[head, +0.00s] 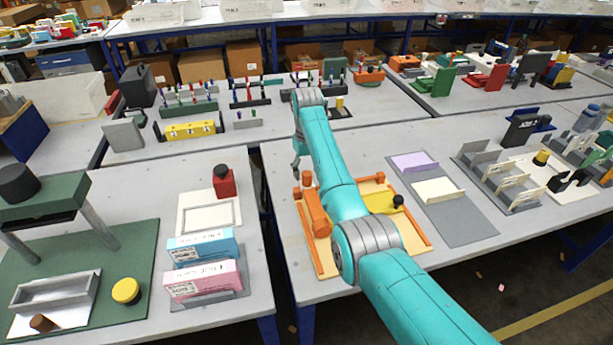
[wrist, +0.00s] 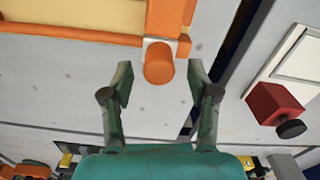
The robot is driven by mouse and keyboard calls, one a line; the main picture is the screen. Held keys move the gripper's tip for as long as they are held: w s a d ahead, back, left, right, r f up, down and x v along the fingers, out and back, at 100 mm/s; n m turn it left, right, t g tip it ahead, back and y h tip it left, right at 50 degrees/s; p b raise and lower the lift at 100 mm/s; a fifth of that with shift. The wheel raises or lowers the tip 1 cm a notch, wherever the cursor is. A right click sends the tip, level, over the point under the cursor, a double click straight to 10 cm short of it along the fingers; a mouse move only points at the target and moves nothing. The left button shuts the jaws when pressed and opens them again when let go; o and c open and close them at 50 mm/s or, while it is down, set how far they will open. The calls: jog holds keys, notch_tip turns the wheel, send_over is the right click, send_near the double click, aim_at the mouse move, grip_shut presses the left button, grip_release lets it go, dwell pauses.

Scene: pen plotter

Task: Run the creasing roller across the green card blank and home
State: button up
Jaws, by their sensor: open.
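A creasing board (head: 325,268) with orange side rails lies on the middle table, partly covered by my arm. The orange roller (head: 317,212) sits along its left side, with a small orange grip (head: 307,179) at its far end. In the wrist view the rounded orange grip (wrist: 158,62) shows close to my gripper (wrist: 161,80), roughly in line with the gap between the fingers. My gripper is open and empty. In the head view my gripper (head: 296,170) is just beyond the board's far left corner. I cannot make out a green card blank; my arm hides part of the board.
A yellow piece with a black knob (head: 397,200) is on the board's right side. A grey tray (head: 462,222) with lilac and cream cards lies to the right. A red block with a black knob (wrist: 275,103) stands across the gap between tables.

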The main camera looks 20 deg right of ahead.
jog(key=shift+f, duration=1.3)
jog(key=shift+c, duration=0.3)
jog(key=shift+d, duration=0.1)
grip_shut()
